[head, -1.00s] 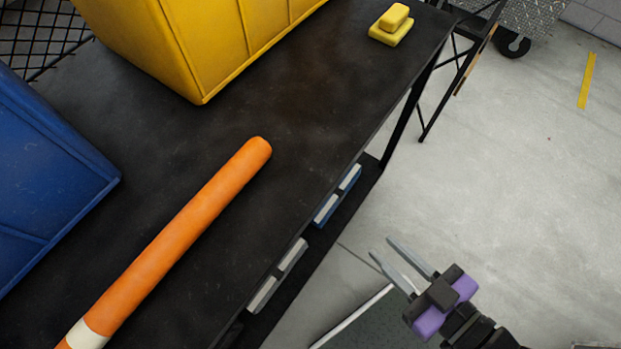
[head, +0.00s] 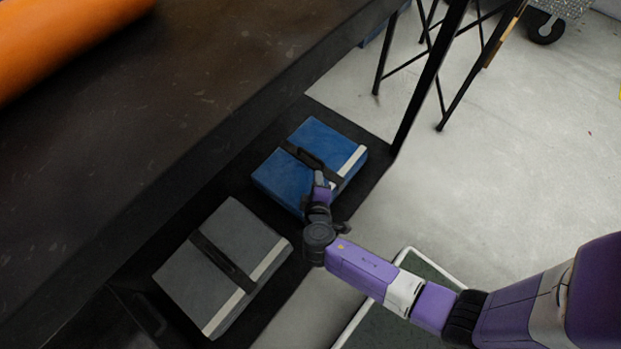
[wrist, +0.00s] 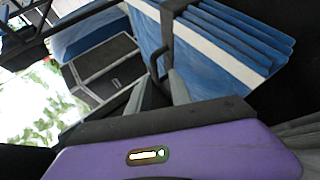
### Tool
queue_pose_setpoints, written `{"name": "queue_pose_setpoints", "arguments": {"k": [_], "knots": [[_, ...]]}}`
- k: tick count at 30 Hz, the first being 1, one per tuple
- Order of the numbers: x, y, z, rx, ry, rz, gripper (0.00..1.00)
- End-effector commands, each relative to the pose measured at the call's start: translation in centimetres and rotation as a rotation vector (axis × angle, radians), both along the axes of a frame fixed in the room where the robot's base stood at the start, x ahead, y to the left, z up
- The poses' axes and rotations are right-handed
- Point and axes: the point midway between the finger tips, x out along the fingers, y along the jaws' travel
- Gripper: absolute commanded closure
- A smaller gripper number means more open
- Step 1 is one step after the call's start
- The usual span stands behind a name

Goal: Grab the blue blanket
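The blue blanket (head: 320,142) lies folded on the low shelf under the black table. It has a white stripe and a black strap with a handle (head: 305,158) around it. In the wrist view its folded blue layers (wrist: 225,38) fill the upper right. My gripper (wrist: 158,82) is at the blanket's near side. In the wrist view its two grey fingers stand apart, with the black handle (wrist: 153,62) between them and gaps showing. In the head view my wrist hides the fingertips.
A grey folded blanket (head: 222,265) with a black strap lies beside the blue one on the same shelf. The black tabletop (head: 190,75) overhangs the shelf, and a table leg (head: 425,90) stands to the right. An orange roll (head: 60,35) lies on top. Open floor (head: 540,160) is on the right.

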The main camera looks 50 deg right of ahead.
Motion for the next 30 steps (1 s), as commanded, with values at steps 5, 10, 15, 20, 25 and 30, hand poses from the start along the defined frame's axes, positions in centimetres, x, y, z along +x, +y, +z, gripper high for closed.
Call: {"name": "queue_pose_setpoints", "arguments": {"k": [5,10,15,20,25,30], "knots": [[4.1,-1.3,-2.0,-0.137,-0.008,-0.067,0.75],[5.5,-1.8,-1.6,-0.196,-0.013,-0.097,0.75],[6.3,-3.1,-2.0,-0.204,-0.013,-0.104,0.75],[7.1,-4.2,-2.6,-0.202,-0.013,-0.102,0.75],[8.0,-6.2,-3.7,-0.202,-0.014,-0.104,0.75],[9.0,-7.7,-4.2,-0.202,-0.013,-0.102,0.75]]}}
